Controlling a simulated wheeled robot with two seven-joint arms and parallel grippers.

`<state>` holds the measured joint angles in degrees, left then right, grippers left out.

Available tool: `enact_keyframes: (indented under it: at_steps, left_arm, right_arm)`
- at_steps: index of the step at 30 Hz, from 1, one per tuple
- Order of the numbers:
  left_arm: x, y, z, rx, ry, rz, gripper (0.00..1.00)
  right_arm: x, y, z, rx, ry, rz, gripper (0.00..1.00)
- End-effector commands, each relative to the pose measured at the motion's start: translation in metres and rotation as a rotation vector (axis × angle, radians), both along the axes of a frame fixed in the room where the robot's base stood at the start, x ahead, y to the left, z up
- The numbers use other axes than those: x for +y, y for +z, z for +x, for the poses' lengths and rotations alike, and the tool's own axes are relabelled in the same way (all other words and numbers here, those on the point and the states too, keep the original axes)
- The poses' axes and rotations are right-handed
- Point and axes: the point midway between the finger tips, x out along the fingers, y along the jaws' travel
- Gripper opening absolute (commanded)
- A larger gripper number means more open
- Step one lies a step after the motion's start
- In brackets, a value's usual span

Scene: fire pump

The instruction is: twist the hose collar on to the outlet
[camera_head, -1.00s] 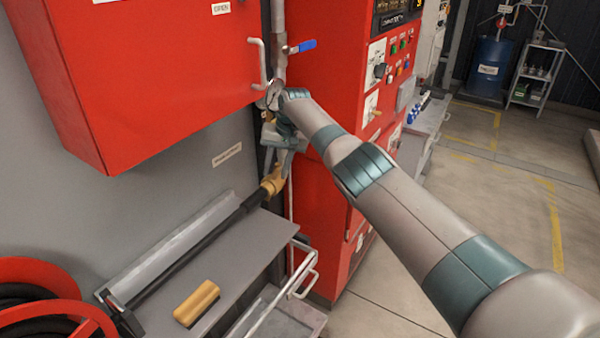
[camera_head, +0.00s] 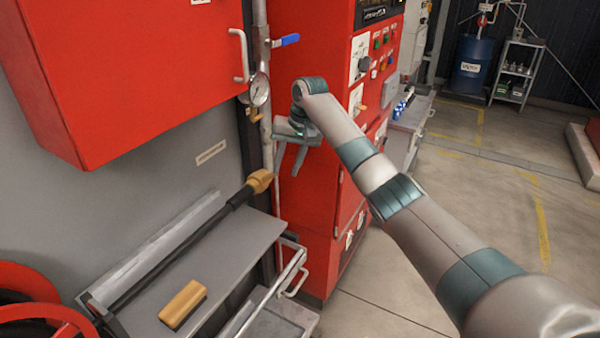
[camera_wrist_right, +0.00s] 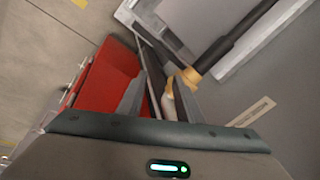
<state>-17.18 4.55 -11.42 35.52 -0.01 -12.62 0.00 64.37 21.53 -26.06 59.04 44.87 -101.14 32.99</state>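The black hose (camera_head: 190,243) lies slanting along the grey shelf, with its brass collar (camera_head: 260,180) at the upper end, beyond the shelf edge. A small brass fitting (camera_head: 254,115), perhaps the outlet, sits under the gauge on the vertical pipe; the collar is below it and apart. My right gripper (camera_head: 291,160) is to the right of the collar, pointing down, clear of it. In the right wrist view my right gripper (camera_wrist_right: 160,76) has its fingers apart; the collar (camera_wrist_right: 191,77) appears beside the right-hand finger. My left gripper is out of view.
A red cabinet (camera_head: 130,70) overhangs the shelf (camera_head: 232,250). A pressure gauge (camera_head: 259,89) and a blue-handled valve (camera_head: 287,40) are on the pipe. A tan block (camera_head: 183,303) lies on the shelf. The red control cabinet (camera_head: 310,215) stands close behind my gripper.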

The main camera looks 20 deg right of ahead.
Motion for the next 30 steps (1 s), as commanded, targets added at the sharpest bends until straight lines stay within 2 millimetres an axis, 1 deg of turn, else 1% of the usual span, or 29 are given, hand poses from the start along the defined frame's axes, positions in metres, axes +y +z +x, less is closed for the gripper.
enact_keyframes:
  at_steps: [1, 3, 9, 15, 21, 22, 23, 24, 26, 30]
  left_arm:
    - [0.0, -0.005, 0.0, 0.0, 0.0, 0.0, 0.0]
    - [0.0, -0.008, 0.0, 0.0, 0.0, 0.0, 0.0]
    - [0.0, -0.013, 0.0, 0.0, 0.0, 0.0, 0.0]
    - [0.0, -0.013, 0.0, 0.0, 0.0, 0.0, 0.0]
    - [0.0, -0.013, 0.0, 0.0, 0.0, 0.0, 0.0]
    - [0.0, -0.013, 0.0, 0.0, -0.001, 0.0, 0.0]
    - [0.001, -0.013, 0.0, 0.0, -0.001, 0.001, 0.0]
    - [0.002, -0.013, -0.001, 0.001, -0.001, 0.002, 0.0]
    - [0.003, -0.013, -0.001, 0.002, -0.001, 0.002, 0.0]
    - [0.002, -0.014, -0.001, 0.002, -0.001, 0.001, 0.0]
  right_arm:
    - [-0.006, -0.003, -0.005, -0.002, 0.0, -0.001, 0.33]
    - [-0.011, -0.003, -0.012, -0.002, 0.0, -0.002, 0.33]
    - [-0.023, -0.001, -0.027, -0.001, 0.0, 0.001, 0.33]
    - [-0.027, 0.0, -0.031, 0.0, 0.001, 0.0, 0.33]
    - [-0.026, 0.0, -0.031, 0.0, 0.001, 0.0, 0.33]
    - [-0.026, 0.0, -0.031, 0.0, 0.001, 0.0, 0.3]
    - [-0.026, 0.0, -0.031, 0.0, 0.001, 0.0, 0.23]
    - [-0.026, 0.0, -0.031, 0.0, 0.001, 0.0, 0.13]
    - [-0.026, -0.001, -0.031, 0.0, 0.001, 0.0, 0.0]
    - [-0.026, -0.006, -0.031, 0.001, 0.0, 0.0, 0.0]
